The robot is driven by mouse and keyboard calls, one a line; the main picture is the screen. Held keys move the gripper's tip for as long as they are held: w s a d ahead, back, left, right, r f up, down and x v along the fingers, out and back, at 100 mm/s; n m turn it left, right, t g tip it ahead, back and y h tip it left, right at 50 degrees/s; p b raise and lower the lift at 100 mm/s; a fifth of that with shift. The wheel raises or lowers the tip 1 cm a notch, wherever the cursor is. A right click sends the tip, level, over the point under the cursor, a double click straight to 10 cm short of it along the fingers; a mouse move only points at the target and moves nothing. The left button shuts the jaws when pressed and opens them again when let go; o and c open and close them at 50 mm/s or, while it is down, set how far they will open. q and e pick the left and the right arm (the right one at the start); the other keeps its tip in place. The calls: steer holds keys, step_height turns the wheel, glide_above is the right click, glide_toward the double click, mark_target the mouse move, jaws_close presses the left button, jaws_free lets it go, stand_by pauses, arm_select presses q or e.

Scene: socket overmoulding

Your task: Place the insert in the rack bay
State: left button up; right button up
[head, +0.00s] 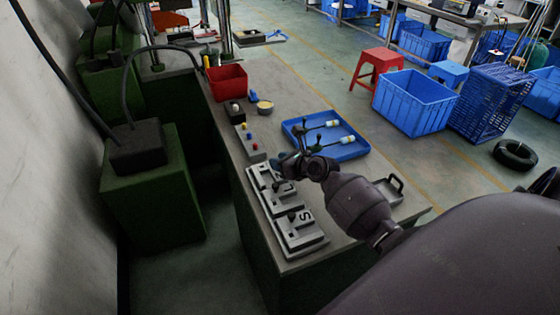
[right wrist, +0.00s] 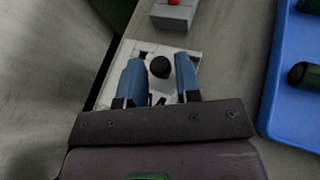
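A pale grey rack (head: 301,235) with several bays lies along the left edge of the bench. Blocks with black knobs sit in it, and the near end bears a letter S. My right gripper (head: 284,163) is over the far end of the rack. In the right wrist view my right gripper (right wrist: 158,78) has its two blue fingers apart, with a black knob (right wrist: 160,67) between them. The knob stands on a pale block (right wrist: 150,50), and gaps show beside it. I cannot tell which piece is the insert. My left gripper is not in view.
A blue tray (head: 355,152) with dark, white-ended pieces lies to the right. A grey button box (head: 247,143), a red bin (head: 227,83) and a small round tin (head: 265,107) stand farther back. A handled grey plate (head: 409,196) lies near the bench's right edge.

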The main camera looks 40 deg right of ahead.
steer(key=shift+o, duration=1.2)
steer(key=shift+r, duration=0.15)
steer(key=shift+s+r, duration=0.15)
steer(key=shift+s, duration=0.15)
steer(key=p+v, duration=0.2)
steer(key=v, duration=0.9)
steer(key=shift+s+d, duration=0.1)
steer(key=shift+s, duration=0.1)
